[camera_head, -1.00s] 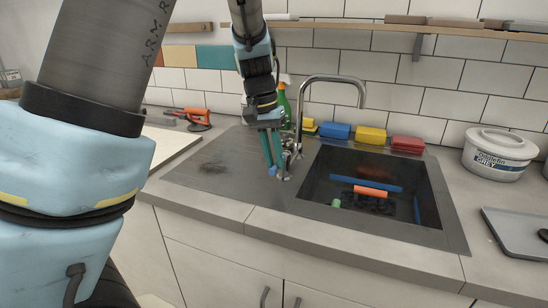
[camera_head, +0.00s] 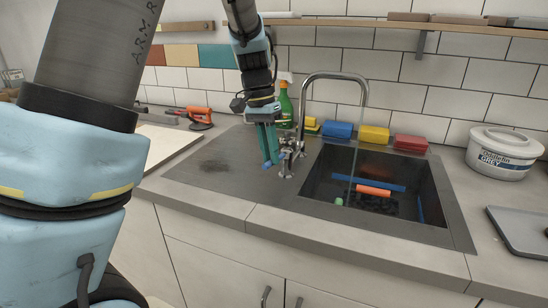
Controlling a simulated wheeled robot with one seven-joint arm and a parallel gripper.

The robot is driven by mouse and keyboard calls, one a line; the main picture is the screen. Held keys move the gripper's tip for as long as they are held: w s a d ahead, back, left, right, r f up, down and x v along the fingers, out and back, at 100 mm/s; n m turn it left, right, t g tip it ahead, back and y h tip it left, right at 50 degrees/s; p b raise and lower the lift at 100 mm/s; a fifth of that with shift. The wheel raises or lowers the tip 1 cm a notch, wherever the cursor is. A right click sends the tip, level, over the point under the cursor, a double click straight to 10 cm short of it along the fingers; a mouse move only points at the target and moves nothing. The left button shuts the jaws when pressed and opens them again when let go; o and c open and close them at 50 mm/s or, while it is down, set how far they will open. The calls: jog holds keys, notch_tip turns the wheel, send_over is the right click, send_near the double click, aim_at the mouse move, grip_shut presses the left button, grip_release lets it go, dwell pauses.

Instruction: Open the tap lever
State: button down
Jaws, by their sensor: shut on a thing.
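The chrome tap (camera_head: 304,118) stands at the back left corner of the sink, its spout arching right over the basin. Its lever (camera_head: 287,156) is on the left side of the tap body, small and partly hidden by my gripper. My gripper (camera_head: 271,163) points down just left of the tap body, its teal fingers close together and shut on the lever. The exact contact is too small to make out. A thin, faint stream of water (camera_head: 353,165) falls from the spout into the sink (camera_head: 432,228).
An orange roll (camera_head: 372,191) and a blue bar lie in the sink. A white tub (camera_head: 501,155) is at right. The drainboard (camera_head: 215,170) is clear.

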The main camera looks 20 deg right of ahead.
jog(key=w+m, duration=0.1)
jog(key=m, duration=0.2)
jog(key=w+m, duration=0.1)
jog(key=shift+w+a+m+y, duration=0.3)
jog(key=shift+w+a+y, duration=0.05)
jog(key=shift+y, duration=0.05)
jog(key=w+m, duration=0.1)
jog(key=m+p, duration=0.1)
jog(key=m, duration=0.1)
jog(key=shift+w+r+y, duration=0.1)
jog(key=shift+w+y, duration=0.2)
jog(key=shift+w, duration=0.05)
jog(key=shift+w+d+m+p, duration=0.2)
jog(key=shift+w+m+p, duration=0.2)
jog(key=shift+m, duration=0.6)
jog(key=shift+w, duration=0.1)
jog(key=c, duration=0.8)
grip_release()
